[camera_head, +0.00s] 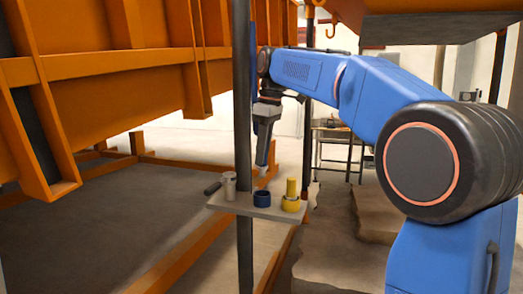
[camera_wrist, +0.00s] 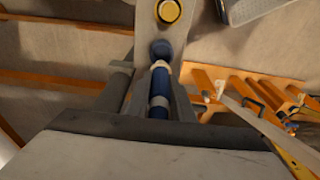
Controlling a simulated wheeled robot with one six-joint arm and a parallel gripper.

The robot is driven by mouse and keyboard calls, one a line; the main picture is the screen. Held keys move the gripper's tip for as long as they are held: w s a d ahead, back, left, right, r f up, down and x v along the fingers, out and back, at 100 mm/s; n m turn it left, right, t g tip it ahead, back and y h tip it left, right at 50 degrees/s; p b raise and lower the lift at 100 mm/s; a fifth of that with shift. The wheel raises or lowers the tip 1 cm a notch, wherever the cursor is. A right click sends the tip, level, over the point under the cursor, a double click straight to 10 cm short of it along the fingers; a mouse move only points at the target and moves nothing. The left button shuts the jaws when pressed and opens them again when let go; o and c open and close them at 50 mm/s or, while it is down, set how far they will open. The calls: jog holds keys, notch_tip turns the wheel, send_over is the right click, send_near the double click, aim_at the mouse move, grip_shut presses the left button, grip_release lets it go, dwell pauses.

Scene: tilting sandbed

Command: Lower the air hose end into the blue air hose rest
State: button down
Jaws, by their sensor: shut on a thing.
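The blue air hose rest (camera_head: 262,199) is a short dark-blue open cup on a small light shelf, between two other holders. My gripper (camera_head: 264,150) points down above it, with a visible gap. In the wrist view my gripper (camera_wrist: 160,100) is shut on the air hose end (camera_wrist: 159,88), a blue cylinder with dark bands and a pale tip. The blue rest (camera_wrist: 162,48) shows just beyond that tip in the wrist view. The head view does not show the hose end clearly. I cannot tell whether it is exactly over the cup.
The shelf (camera_head: 215,203) is fixed to a dark upright post (camera_head: 243,100) in front of my arm. A yellow holder (camera_head: 291,204) with a yellow piece stands right of the blue rest; a grey holder (camera_head: 229,186) stands left. The large orange sandbed frame (camera_head: 110,75) fills the left.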

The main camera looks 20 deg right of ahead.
aim_at(262, 176)
jog(key=shift+f, duration=3.55)
jog(key=c, duration=1.5)
grip_release()
jog(key=shift+o, duration=0.2)
notch_tip(262, 176, up, 17)
jog(key=s+d, duration=0.1)
jog(key=d, duration=0.1)
jog(key=shift+s, duration=0.3)
